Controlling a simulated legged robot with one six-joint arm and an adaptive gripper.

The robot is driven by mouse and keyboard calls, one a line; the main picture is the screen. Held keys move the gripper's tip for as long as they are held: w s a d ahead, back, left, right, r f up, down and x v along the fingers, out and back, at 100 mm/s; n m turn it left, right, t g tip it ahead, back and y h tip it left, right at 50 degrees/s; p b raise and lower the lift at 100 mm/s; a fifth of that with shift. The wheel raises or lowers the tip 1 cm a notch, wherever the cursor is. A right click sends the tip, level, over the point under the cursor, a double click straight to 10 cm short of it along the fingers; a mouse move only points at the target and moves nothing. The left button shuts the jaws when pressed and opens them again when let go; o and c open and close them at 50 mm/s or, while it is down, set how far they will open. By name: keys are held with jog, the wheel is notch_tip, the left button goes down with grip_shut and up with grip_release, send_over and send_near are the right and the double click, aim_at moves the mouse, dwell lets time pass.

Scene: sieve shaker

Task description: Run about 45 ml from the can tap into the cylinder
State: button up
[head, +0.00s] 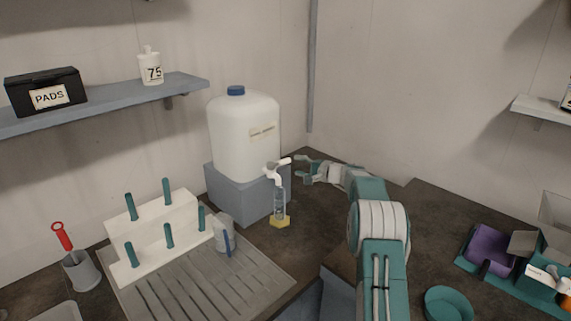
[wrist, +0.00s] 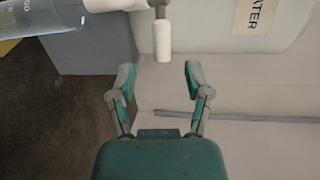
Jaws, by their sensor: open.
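A white can (head: 243,138) with a blue cap stands on a grey block (head: 245,197) at the back of the bench. Its white tap (head: 274,170) sticks out at the lower front, with a lever (wrist: 162,42) on it. A clear measuring cylinder (head: 279,203) with a yellow base stands upright under the tap. Part of it shows at the top left of the wrist view (wrist: 45,20). Any liquid level in it is too small to tell. My gripper (head: 301,168) is open and empty, just right of the tap. In the wrist view its fingers (wrist: 158,78) point at the lever, apart from it.
A white drying rack (head: 153,238) with teal pegs and a ribbed drainboard (head: 205,284) lie to the left. A beaker (head: 224,235) stands on the board. A teal bowl (head: 448,304) and a purple bin (head: 489,250) are at right.

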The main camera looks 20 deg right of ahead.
aim_at(287, 163)
jog(key=shift+x, duration=3)
grip_shut()
